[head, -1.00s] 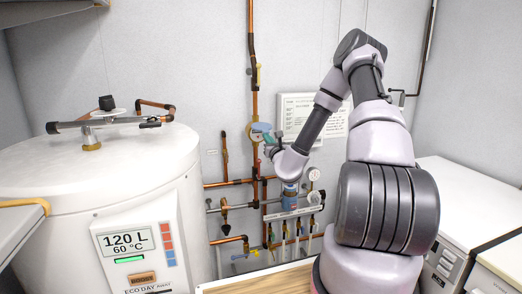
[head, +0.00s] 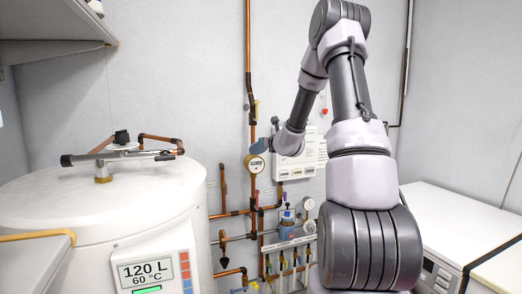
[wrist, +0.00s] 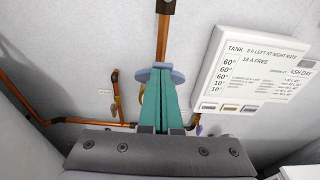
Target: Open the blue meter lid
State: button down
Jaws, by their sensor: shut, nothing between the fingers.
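The meter (head: 254,163) is a round brass body with a pale dial on the vertical copper pipe; its dial faces out uncovered in the head view. The blue lid (wrist: 178,76) shows in the wrist view as a blue disc behind my fingertips, across the pipe. In the head view my gripper (head: 264,146) is at the meter's upper right and hides most of the lid. In the wrist view my gripper (wrist: 160,72) has its teal fingers shut together with nothing between them. I cannot tell whether the fingertips touch the lid.
A white panel with printed text (wrist: 253,75) is on the wall just right of the gripper. Copper pipes (head: 236,214) and a blue fitting (head: 287,217) sit below. The white tank (head: 90,225) stands at left, and a white appliance (head: 455,220) at right.

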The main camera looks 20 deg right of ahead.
jog(key=shift+w+r+g, duration=0.8)
jog(key=shift+w+g, duration=0.15)
jog(key=shift+g, duration=0.1)
jog(key=shift+w+r+g, duration=0.75)
jog(key=shift+w+g, duration=0.2)
jog(key=shift+g, duration=0.1)
jog(key=shift+s, duration=0.15)
jog(key=v, duration=1.2)
